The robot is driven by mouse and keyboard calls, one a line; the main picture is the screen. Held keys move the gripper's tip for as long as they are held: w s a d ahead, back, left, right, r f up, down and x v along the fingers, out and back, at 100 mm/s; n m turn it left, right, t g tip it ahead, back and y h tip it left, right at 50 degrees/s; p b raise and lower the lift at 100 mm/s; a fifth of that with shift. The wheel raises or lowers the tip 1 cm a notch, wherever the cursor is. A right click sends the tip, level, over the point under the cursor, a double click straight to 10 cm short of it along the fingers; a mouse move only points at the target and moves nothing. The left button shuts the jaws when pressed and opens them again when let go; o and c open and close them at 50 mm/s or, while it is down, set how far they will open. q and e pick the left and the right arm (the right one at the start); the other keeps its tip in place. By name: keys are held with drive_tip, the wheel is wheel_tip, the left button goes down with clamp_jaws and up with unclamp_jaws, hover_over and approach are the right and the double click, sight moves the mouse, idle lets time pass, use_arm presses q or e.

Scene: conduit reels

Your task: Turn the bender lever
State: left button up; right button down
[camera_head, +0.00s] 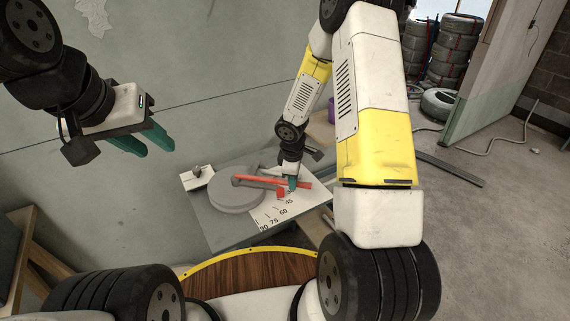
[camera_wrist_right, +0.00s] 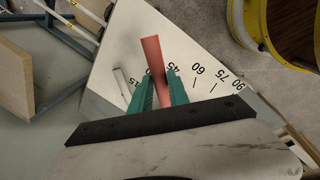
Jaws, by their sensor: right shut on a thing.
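The bender is a grey round disc (camera_head: 236,194) on a plate with a white angle scale (camera_head: 278,212). Its red lever (camera_head: 262,181) runs from the disc to the right. My right gripper (camera_head: 292,183) is shut on the lever near its outer end. In the right wrist view the red lever (camera_wrist_right: 154,60) stands between the green fingertips of the right gripper (camera_wrist_right: 158,88), over the scale near the 45 mark. The fingers hide part of the lever. My left gripper (camera_head: 146,140) hangs in the air at the left, empty, with its green fingers slightly apart.
A wooden round surface with a yellow rim (camera_head: 250,252) lies in front of the bender. A wooden frame (camera_head: 22,250) stands at the left. Floor at the right is mostly clear.

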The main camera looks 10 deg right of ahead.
idle(0.4)
drive_tip(key=shift+s+a+m, duration=0.25)
drive_tip(key=shift+s+m, duration=0.05)
drive_tip(key=shift+s, duration=0.2)
drive_tip(key=c, duration=1.3)
unclamp_jaws()
drive_tip(key=shift+o, duration=0.2)
drive_tip(key=shift+r, duration=0.1)
wheel_tip(320, 180, up, 8)
drive_tip(key=s, duration=0.1)
drive_tip(key=shift+s+a+f, duration=0.15)
drive_tip(key=shift+a+f, duration=0.1)
drive_tip(key=shift+a, duration=0.05)
